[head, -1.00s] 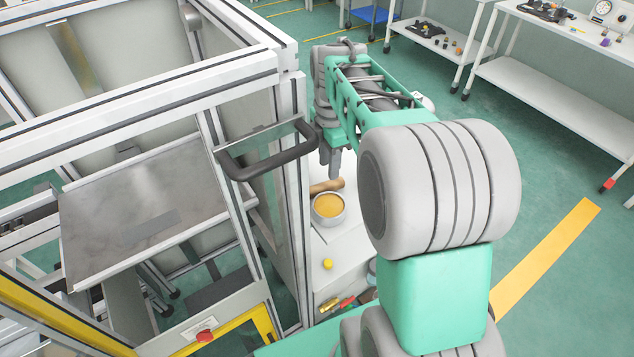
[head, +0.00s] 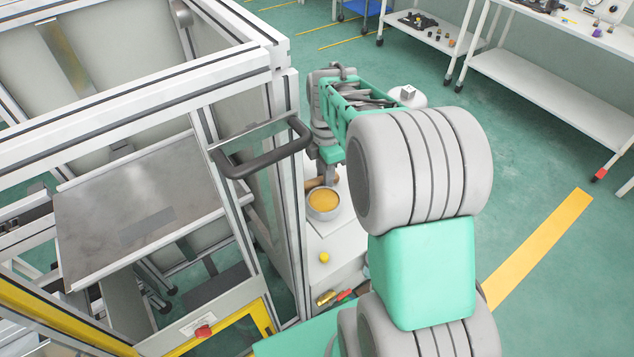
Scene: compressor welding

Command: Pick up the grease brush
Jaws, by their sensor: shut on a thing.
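The grease brush (head: 312,183) shows as a short brown wooden handle just behind the bowl of orange grease (head: 325,216) on the white cart. My gripper (head: 329,180) points down behind the bowl and is shut on the brush. The fingers cover the middle of the handle, with brown wood visible on either side. The bristles cannot be made out. I cannot tell whether the brush still touches the cart or bowl.
A framed machine cell with a dark door handle (head: 265,158) stands close on the left. A small yellow object (head: 324,257) lies on the cart top (head: 337,241), with tools below it. White benches (head: 560,95) stand at the back right. Green floor is clear between.

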